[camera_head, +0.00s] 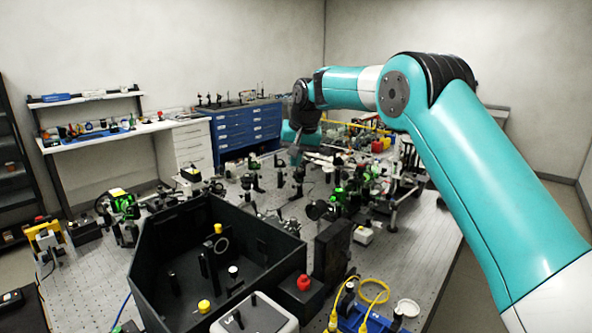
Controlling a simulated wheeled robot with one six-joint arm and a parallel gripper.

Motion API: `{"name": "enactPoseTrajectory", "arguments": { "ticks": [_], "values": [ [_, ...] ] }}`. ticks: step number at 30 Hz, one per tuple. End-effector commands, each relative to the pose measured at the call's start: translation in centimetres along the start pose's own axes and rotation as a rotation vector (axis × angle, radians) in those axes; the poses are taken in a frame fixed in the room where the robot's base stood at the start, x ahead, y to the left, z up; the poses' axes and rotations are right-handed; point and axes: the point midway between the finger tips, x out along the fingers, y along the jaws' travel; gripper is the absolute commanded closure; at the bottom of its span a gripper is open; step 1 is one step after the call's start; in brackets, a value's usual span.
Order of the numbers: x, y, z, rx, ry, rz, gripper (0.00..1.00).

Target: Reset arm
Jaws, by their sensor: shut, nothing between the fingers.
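My teal and white arm (462,165) reaches in from the right and bends over the back of the optical bench (420,262). My gripper (295,156) is at the arm's far end, pointing down above the rear part of the bench. It is small and dark against the clutter. It is shut, and I see nothing held in it. Its exact height over the optics cannot be told.
A black open-topped enclosure (150,262) with posts inside stands at the front. Several optic mounts (350,200) crowd the bench behind it. A blue tray with yellow cables (375,322) is at the front right. A blue drawer cabinet (235,135) stands at the back.

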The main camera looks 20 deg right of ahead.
Motion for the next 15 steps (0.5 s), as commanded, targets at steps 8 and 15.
{"name": "enactPoseTrajectory", "arguments": {
  "ticks": [8,15],
  "values": [
    [0.0,-0.1,0.0,-0.001,0.0,0.0,1.0],
    [-0.5,-0.5,1.1,-0.03,-0.009,-0.007,1.0]
  ]
}}
